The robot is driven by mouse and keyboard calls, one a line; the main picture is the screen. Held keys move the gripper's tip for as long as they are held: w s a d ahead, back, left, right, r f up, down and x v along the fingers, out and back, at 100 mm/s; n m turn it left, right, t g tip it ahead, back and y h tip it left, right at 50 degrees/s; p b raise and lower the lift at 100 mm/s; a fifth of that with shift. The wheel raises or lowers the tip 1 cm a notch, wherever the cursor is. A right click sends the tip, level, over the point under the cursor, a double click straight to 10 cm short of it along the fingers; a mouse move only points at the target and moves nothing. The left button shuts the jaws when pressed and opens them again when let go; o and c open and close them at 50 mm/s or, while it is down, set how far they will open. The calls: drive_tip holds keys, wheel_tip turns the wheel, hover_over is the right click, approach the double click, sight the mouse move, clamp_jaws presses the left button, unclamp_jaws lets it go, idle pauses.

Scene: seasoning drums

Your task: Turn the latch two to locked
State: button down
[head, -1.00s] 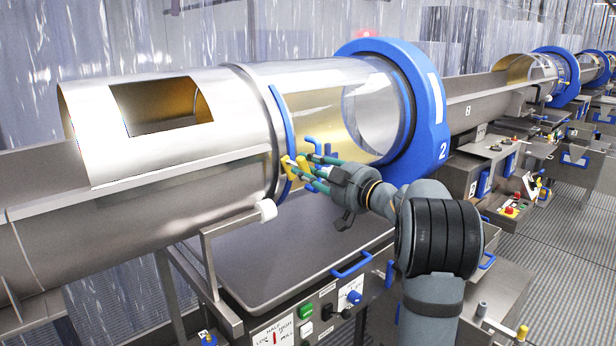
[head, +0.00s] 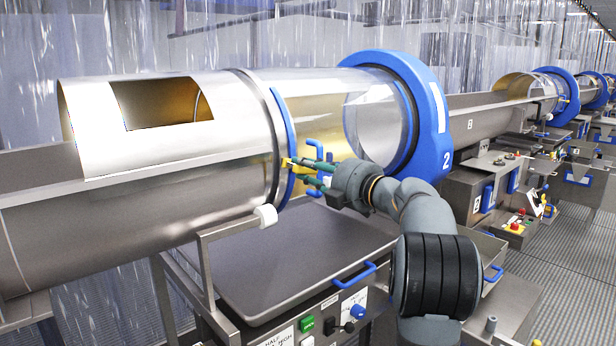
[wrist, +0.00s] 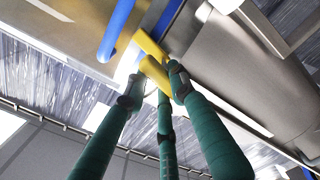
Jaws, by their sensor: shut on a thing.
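The yellow latch handle (head: 287,162) sits at the blue-edged rim of the drum's clear cover, left of the blue ring (head: 440,140) marked 2. In the wrist view the yellow handle (wrist: 153,60) lies slanted between the fingertips, beside a blue bar (wrist: 116,30). My gripper (head: 308,170), with green fingers, reaches in from the right and is shut on the yellow handle. The wrist view shows the fingers (wrist: 157,84) on either side of it. The fingers partly cover the handle, and no lock marking on it can be read.
A blue hooked handle (head: 322,152) stands on the clear cover close to my gripper. Below are a grey tray (head: 300,265) and a control panel with a green button (head: 306,324). A steel bracket with a white roller (head: 265,215) stands left of the tray.

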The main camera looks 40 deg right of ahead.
drive_tip(key=shift+n+b, duration=0.65)
drive_tip(key=shift+n, duration=0.65)
drive_tip(key=c, duration=1.4)
unclamp_jaws()
drive_tip(key=shift+c, duration=0.2)
drive_tip(key=s, duration=1.2)
drive_tip(key=shift+d, duration=0.15)
